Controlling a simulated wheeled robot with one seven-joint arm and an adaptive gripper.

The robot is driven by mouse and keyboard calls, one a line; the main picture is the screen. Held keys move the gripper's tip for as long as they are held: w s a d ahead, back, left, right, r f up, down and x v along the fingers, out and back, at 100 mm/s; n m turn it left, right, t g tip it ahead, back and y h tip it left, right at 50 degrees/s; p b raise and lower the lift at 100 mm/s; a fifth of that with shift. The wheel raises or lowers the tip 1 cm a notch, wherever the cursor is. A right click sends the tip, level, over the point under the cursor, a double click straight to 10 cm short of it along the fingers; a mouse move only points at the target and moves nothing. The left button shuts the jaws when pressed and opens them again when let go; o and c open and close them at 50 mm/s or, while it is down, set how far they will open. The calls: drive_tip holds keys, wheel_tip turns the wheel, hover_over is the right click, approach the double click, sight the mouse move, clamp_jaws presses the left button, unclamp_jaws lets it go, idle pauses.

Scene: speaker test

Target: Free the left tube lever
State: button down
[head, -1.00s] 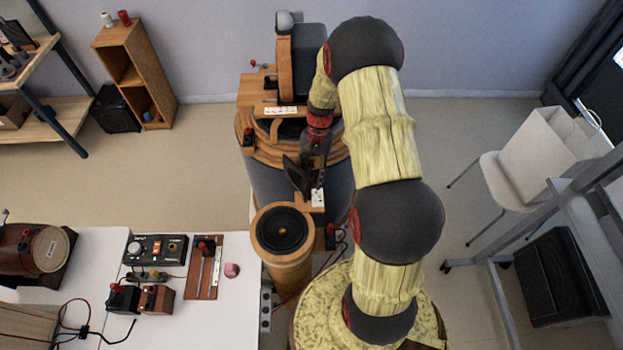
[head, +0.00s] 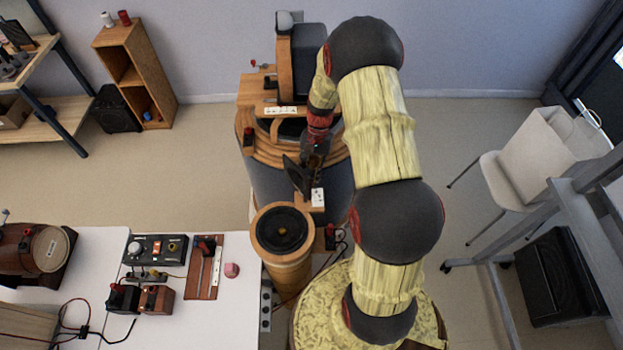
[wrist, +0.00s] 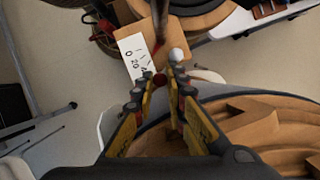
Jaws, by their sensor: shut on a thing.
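My gripper (head: 305,178) reaches down at the front of the big wood-topped drum (head: 262,180), just above a small wooden ledge with a white scale card (head: 317,197). In the wrist view, my gripper (wrist: 160,88) has its two yellow-and-black fingers drawn in around a small dark red knob (wrist: 160,79), which shows at the fingertips. A white ball (wrist: 176,55) sits just beyond the right fingertip. A blurred thin rod rises beside the card (wrist: 133,60). The knob looks like a lever end; the fingers hide its lower part, and I cannot tell its angle.
A round wooden speaker tube (head: 284,232) stands in front of the drum. A red-knobbed lever (head: 248,137) is on the drum's left side. A white table (head: 215,320) with several devices is at the lower left. A white chair (head: 505,175) stands on the right.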

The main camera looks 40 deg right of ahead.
drive_tip(key=m, duration=0.1)
drive_tip(key=s+m+t, duration=0.1)
drive_tip(key=m, duration=0.1)
drive_tip(key=shift+s+y, duration=0.1)
drive_tip(key=shift+y, duration=0.2)
drive_tip(key=c, duration=1.8)
unclamp_jaws()
drive_tip(key=v, duration=1.2)
drive_tip(key=shift+s, duration=0.1)
